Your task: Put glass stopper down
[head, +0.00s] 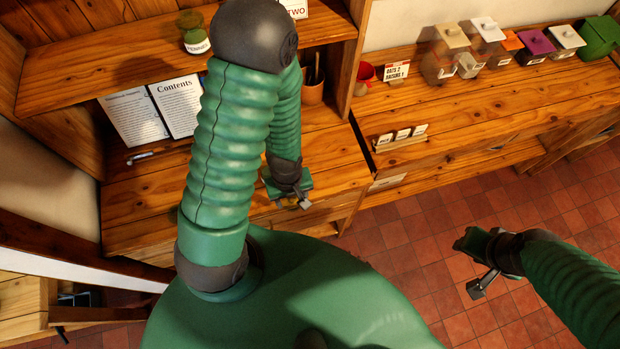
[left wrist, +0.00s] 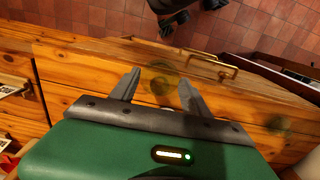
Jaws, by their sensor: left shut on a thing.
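The glass stopper (left wrist: 162,79) is a see-through, olive-tinted round piece between the fingertips of my left gripper (left wrist: 160,82) in the left wrist view. My left gripper is shut on it. In the head view my left gripper (head: 292,201) is low over the front part of the pine desk; the stopper is too small to make out there. Whether the stopper touches the wood, I cannot tell. My right gripper (head: 482,271) hangs over the tiled floor at the right, away from the desk; its finger gap is unclear.
A brown pot (head: 312,91) stands at the back. A card holder (head: 400,138) and lidded containers (head: 487,37) are on the right counter. A brass drawer handle (left wrist: 212,66) shows beyond the fingers.

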